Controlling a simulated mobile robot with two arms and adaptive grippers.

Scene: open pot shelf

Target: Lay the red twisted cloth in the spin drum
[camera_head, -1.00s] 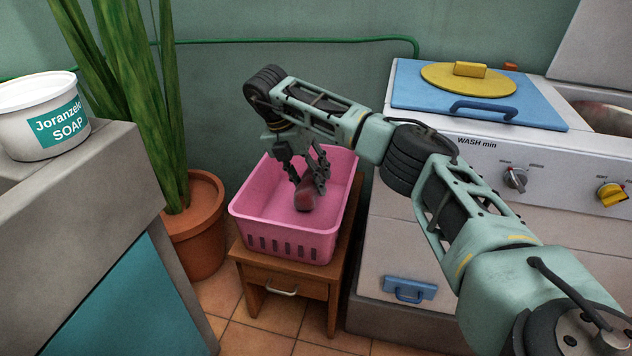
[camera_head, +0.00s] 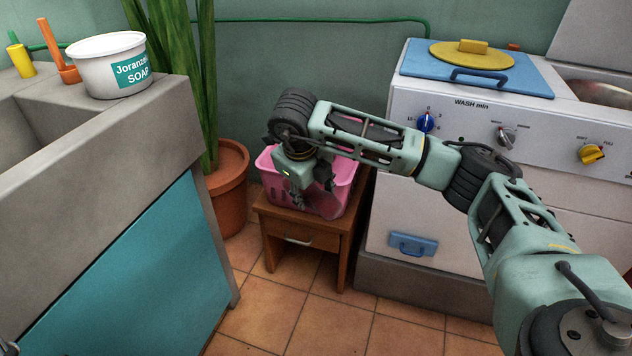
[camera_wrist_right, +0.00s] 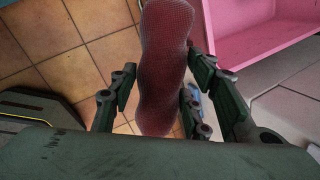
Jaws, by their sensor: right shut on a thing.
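The red twisted cloth (camera_wrist_right: 165,65) is a thick, lumpy roll. It hangs between the fingers of my right gripper (camera_wrist_right: 150,95), which is shut on it. The wrist view shows floor behind the cloth, with the basket's edge to the right. The spin drum (camera_head: 603,92) is probably the round opening at the right edge of the machine's top, only partly in view.
The washing machine (camera_head: 440,215) has knobs on its front panel and a blue lid (camera_head: 515,80) with a yellow cover (camera_head: 450,52). The basket stands on a wooden stool (camera_head: 295,232). A potted plant (camera_head: 228,195) and a sink with a soap tub (camera_head: 95,72) are at left.

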